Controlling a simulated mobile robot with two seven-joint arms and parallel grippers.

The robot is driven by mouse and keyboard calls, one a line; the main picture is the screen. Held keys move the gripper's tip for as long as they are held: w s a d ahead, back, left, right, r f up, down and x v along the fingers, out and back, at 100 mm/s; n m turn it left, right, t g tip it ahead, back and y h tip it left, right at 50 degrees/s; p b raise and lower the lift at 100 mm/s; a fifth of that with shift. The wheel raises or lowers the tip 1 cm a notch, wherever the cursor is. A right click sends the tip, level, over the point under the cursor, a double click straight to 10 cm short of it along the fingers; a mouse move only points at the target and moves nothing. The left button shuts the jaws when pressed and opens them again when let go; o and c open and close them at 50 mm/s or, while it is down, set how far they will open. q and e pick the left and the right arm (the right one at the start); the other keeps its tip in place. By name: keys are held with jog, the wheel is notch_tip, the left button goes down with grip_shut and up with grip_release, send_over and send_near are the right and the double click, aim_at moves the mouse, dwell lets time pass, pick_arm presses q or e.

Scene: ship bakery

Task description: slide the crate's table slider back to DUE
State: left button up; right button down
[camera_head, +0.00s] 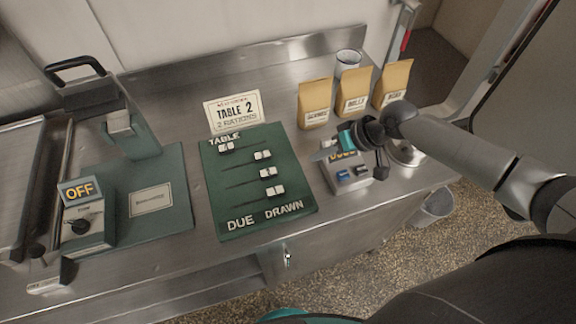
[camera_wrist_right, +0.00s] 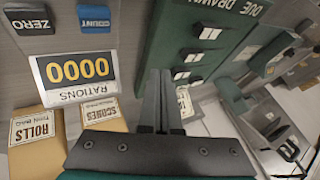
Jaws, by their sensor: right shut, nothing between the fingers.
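A green slider board (camera_head: 235,208) lies on the steel counter, lettered TABLE at the top, DUE at lower left and DRAWN at lower right. Several white-marked slider knobs sit in its rows. The top knob (camera_head: 226,147) sits left of the others, towards the DUE side. The lower knobs (camera_head: 268,173) sit towards DRAWN. A card reading TABLE 2, 2 RATIONS (camera_head: 233,111) stands behind the board. My right gripper (camera_head: 325,151) is shut and empty, right of the board near the rations counter. Its closed fingers show in the wrist view (camera_wrist_right: 160,80). My left gripper is out of view.
The rations counter (camera_wrist_right: 76,70) reads 0000 and has ZERO and COUNT buttons. Paper bags (camera_head: 314,102) and a glass (camera_head: 348,60) stand behind it. Bare steel separates mat and board.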

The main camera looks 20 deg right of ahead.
aim_at(269, 174)
jog(key=x, duration=0.6)
jog(key=shift+w+a+f+b, duration=0.1)
jog(key=shift+b, duration=0.2)
jog(key=a+p, duration=0.1)
jog(key=a, duration=0.2)
jog(key=shift+a+f, duration=0.1)
jog(key=shift+f, duration=0.05)
jog(key=shift+a+f+p, duration=0.1)
jog(key=shift+a+p, duration=0.2)
jog(key=shift+a, duration=0.2)
jog(key=shift+a, duration=0.1)
